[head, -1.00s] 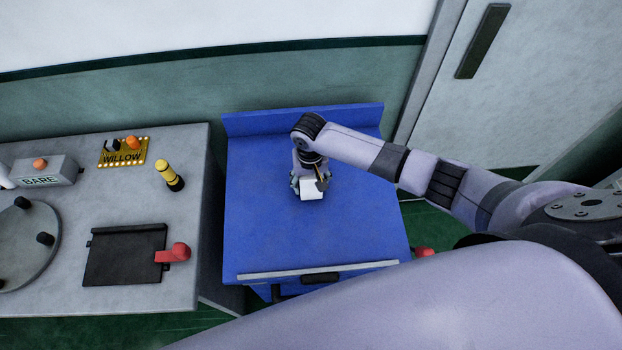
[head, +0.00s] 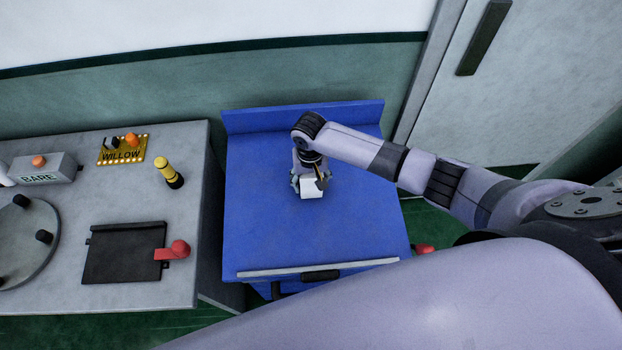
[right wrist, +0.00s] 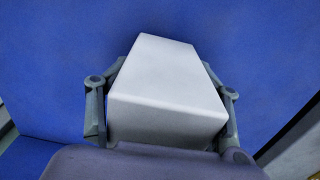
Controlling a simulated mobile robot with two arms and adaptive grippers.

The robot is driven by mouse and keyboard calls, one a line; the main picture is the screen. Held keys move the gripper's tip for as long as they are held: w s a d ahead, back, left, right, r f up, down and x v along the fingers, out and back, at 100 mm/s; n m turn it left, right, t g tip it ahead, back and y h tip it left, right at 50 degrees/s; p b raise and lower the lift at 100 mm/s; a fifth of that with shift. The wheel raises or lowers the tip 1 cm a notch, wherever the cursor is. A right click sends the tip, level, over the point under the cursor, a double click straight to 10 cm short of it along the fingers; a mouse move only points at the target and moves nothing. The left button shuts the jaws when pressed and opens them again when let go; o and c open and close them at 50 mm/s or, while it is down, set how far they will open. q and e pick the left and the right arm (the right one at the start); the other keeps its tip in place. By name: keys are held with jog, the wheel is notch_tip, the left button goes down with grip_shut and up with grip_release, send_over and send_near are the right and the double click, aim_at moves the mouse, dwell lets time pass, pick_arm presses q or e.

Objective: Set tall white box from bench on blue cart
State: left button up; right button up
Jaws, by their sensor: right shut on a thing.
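The white box (head: 311,188) is at the middle of the blue cart's top (head: 310,235) in the head view. My right gripper (head: 309,183) reaches down over the cart and is shut on the box. In the right wrist view the white box (right wrist: 168,85) fills the space between the two fingers of the right gripper (right wrist: 165,105), with blue surface behind it. I cannot tell whether the box's underside touches the cart. My left gripper is not in view.
The grey bench (head: 185,230) stands left of the cart, holding a black panel with a red handle (head: 178,250), a yellow-black post (head: 168,172), a WILLOW board (head: 124,150) and a BARE box (head: 45,170). The cart has a raised back edge (head: 300,117). The cart top around the box is clear.

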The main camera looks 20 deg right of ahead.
jog(key=o, duration=1.6)
jog(key=shift+f, duration=0.1)
notch_tip(320, 180, up, 12)
jog(key=shift+r, duration=0.1)
